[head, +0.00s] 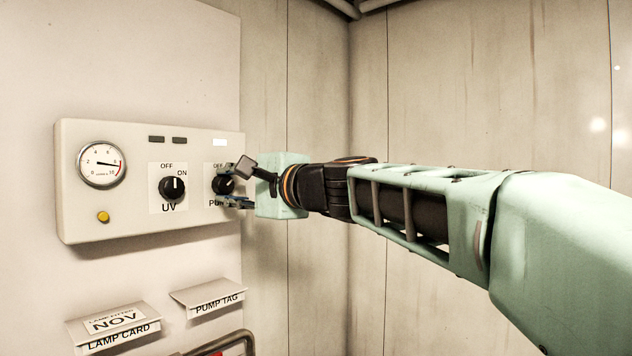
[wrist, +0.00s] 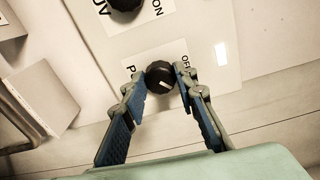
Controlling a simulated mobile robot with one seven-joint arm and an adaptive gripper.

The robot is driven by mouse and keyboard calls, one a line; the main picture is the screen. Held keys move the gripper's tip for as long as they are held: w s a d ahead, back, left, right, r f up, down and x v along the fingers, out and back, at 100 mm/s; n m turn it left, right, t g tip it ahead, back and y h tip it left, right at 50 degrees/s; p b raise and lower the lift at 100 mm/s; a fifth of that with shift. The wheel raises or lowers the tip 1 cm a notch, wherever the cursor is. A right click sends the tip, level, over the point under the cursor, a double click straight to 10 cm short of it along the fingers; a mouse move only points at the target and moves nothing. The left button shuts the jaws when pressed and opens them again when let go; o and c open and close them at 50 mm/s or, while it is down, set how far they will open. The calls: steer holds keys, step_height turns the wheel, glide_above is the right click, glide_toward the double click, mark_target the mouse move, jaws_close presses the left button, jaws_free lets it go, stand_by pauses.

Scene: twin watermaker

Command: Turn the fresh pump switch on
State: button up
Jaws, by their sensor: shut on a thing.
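The pump switch is a round black knob (head: 223,185) with a white pointer mark, on the right of a cream control panel (head: 130,210). Its label is partly hidden by my gripper; "OFF" and part of "PUMP" show. In the wrist view the knob (wrist: 160,76) sits between my two fingertips, and its white mark shows. My gripper (head: 235,186) reaches in from the right and is shut on the knob. The wrist view shows the gripper's blue-padded fingers (wrist: 158,84) on both sides of it. Where ON lies for this switch is hidden.
A UV knob (head: 173,189) sits left of the pump switch, its pointer upright. A gauge (head: 101,164), a yellow button (head: 103,217) and a lit white lamp (head: 220,142) are on the panel. Below stand a lamp card holder (head: 115,326) and a pump tag holder (head: 208,296).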

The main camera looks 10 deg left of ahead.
steer(key=shift+m, duration=0.9)
steer(key=shift+p, duration=0.3)
steer(key=o, duration=1.2)
steer(key=shift+c, duration=0.2)
steer(key=shift+r, duration=0.1)
